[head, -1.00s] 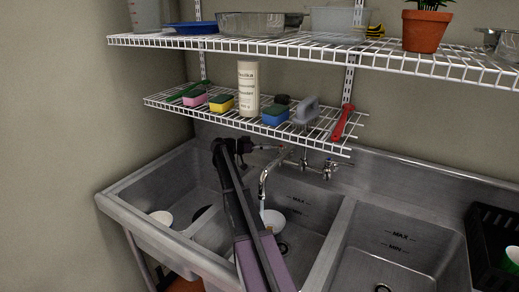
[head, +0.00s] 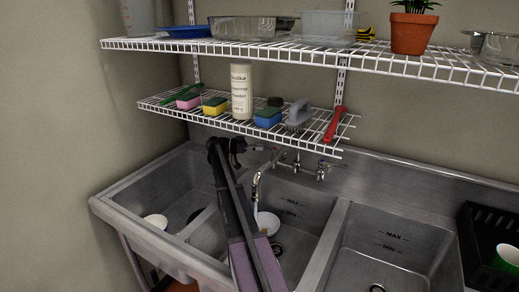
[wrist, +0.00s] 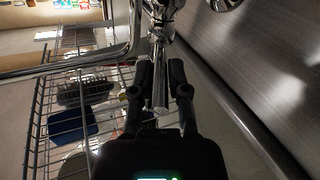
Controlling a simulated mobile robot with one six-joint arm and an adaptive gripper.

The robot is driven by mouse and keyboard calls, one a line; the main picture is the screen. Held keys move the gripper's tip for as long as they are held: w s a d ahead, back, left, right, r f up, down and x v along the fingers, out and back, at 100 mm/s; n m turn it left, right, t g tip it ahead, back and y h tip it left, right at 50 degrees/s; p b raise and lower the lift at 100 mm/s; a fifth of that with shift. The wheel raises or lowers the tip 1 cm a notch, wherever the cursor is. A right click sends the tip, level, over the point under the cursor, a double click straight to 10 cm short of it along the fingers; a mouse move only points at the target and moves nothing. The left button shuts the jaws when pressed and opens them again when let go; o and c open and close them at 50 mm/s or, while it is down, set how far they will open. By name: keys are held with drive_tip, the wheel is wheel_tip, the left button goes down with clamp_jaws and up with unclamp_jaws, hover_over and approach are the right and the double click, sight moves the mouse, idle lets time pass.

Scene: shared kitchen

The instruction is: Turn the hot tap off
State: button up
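The chrome mixer tap (head: 257,182) stands at the back of the sink, its spout curving down over the left part. Its right handle (head: 322,169) shows clear; the left handle is small and partly lost near my gripper (head: 248,149). In the wrist view, a chrome lever (wrist: 160,92) lies between the two dark fingers of my gripper (wrist: 161,72). The fingers stand apart on either side of it, with narrow gaps; I cannot tell whether either touches it. A thin pale streak below the spout may be water, but I cannot be sure.
A white bowl (head: 268,223) sits in the basin under the spout, and another white dish (head: 155,221) lies at left. A low wire shelf (head: 175,112) with sponges, a canister (head: 241,92) and a red-handled tool (head: 334,124) hangs just above my gripper. The right basin is clear.

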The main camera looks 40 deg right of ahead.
drive_tip(key=shift+o, duration=1.4)
